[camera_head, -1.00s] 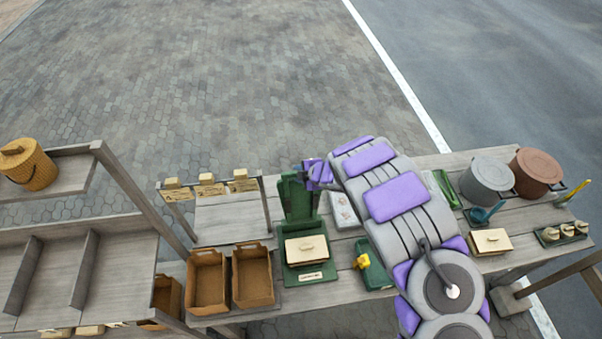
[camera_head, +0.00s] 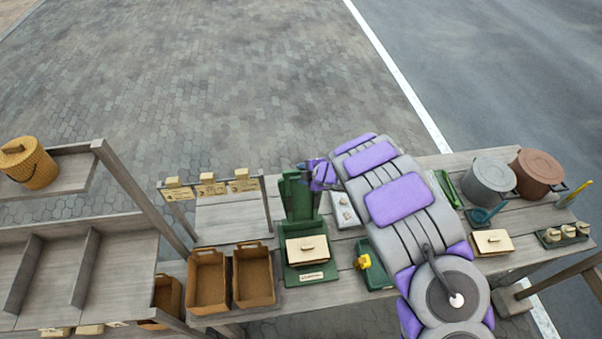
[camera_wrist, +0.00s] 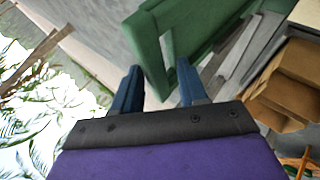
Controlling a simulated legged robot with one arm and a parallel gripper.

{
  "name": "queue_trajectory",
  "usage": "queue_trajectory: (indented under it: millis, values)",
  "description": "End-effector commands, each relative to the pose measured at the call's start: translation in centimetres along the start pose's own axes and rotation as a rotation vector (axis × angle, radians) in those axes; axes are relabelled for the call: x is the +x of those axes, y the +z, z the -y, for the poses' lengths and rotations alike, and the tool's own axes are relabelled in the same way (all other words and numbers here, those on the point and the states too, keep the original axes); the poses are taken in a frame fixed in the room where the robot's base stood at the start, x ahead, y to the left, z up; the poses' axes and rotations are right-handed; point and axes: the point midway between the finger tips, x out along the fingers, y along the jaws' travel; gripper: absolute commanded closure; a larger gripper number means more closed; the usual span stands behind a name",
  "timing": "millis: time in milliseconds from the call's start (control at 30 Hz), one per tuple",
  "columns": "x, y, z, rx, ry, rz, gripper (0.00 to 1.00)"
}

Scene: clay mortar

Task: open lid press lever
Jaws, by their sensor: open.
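A green press (camera_head: 299,205) stands on the workbench, with an upright green column at its back. A cream block with a small handle (camera_head: 307,249), perhaps the lid, sits on its front base. In the wrist view the green frame of the press (camera_wrist: 185,35) fills the top middle. My gripper (camera_head: 318,174) is beside the top of the column, on its right. In the wrist view my gripper (camera_wrist: 160,75) is open, its two dark blue fingers apart and pointing at the green frame. I cannot tell whether they touch it. The lever is not clearly distinguishable.
Two brown boxes (camera_head: 231,278) stand left of the press. A green base with a yellow knob (camera_head: 364,262) stands to its right. A grey pot (camera_head: 488,180) and a brown pot (camera_head: 538,172) stand at the bench's right end. My arm covers the middle.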

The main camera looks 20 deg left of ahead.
Motion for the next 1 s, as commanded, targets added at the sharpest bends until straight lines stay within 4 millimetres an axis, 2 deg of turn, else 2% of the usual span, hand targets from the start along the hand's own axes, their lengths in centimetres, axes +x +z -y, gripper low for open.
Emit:
queue_trajectory:
  millis: [800,1000]
  values:
    - [-11.7,0.1,-0.1,-0.002,-0.001,0.006,0.57]
    - [-14.0,0.0,-0.2,-0.003,0.000,0.004,0.57]
